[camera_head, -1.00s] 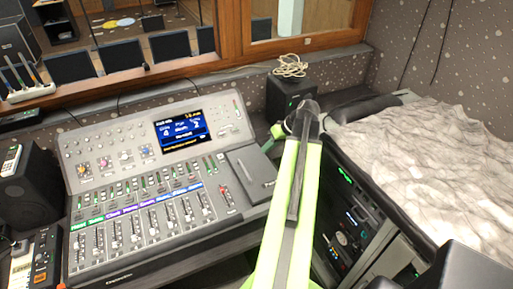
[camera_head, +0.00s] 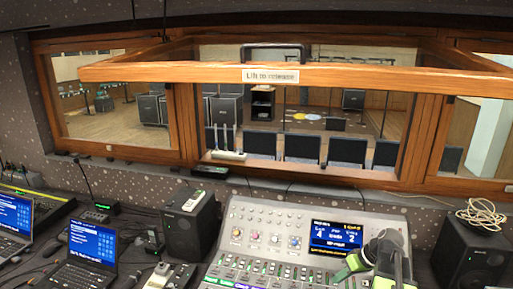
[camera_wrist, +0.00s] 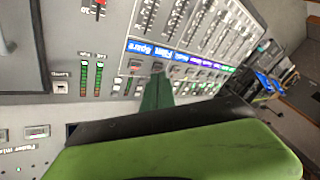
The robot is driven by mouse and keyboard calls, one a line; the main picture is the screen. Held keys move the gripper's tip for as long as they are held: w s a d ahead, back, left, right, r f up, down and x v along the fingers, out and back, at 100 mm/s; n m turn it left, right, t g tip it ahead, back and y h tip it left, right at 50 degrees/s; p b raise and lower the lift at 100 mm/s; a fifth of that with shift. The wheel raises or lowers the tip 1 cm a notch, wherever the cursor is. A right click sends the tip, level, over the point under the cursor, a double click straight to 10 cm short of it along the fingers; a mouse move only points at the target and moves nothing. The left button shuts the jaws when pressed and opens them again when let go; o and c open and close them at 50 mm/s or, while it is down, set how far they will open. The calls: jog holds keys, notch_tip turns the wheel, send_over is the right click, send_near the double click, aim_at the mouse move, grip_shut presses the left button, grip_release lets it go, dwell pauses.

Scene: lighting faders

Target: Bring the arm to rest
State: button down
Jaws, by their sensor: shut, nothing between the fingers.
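My gripper (camera_head: 346,268) shows at the lower right of the head view, in front of the right part of the grey mixing console (camera_head: 262,216). The dark, rounded joint of my arm is beside it and hides part of the console. In the wrist view my gripper (camera_wrist: 157,92) shows as a green shape with a dark edge, its narrow end over the console's channel strips (camera_wrist: 175,62). The fingers are shut with nothing held. Whether they touch the console cannot be told.
A black speaker (camera_head: 470,255) with a coiled cable (camera_head: 482,217) stands right of the console. Another speaker (camera_head: 190,222) and two laptops (camera_head: 88,250) are at left. A wooden window frame (camera_head: 300,75) labelled "Lift to release" spans the view above the desk.

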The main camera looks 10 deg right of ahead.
jog(key=a+f+g+h, duration=0.1)
jog(key=a+f+h, duration=0.1)
jog(key=a, duration=1.1)
jog(key=s+a+f+m+g+h+b, duration=0.1)
jog(key=a+f+g+h, duration=0.1)
jog(key=a, duration=1)
jog(key=shift+s+a+f+m+g+h, duration=0.25)
jog(key=shift+a+m+g+h, duration=0.1)
jog(key=shift+h, duration=0.15)
